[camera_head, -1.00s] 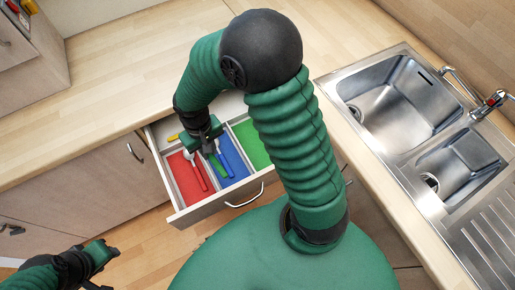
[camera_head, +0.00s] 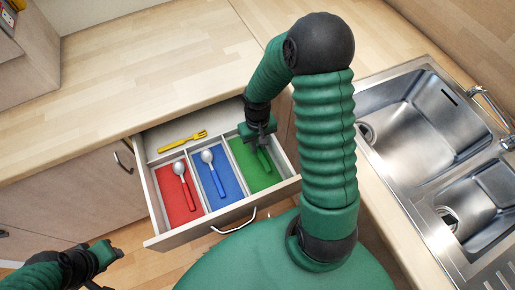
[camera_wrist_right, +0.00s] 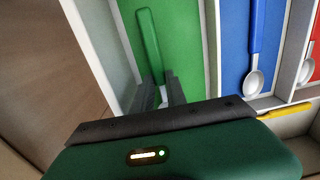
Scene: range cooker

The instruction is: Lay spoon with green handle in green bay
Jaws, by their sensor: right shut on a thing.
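The spoon with the green handle (camera_wrist_right: 149,45) is in my right gripper (camera_wrist_right: 165,92), which is shut on it. Its green handle also shows in the head view (camera_head: 263,160), over the green bay. My fingers hide most of its bowl. The green bay (camera_head: 262,180) is the right compartment of the open drawer, and its floor shows in the wrist view (camera_wrist_right: 183,40). I cannot tell whether the spoon touches the bay floor. My left gripper (camera_head: 108,252) is low at the left, away from the drawer; its jaws are too small to read.
A red-handled spoon (camera_head: 183,185) lies in the red bay and a blue-handled spoon (camera_head: 213,173) in the blue bay. A yellow fork (camera_head: 183,141) lies in the back compartment. Thin dividers separate the bays. The sink (camera_head: 420,115) is at the right.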

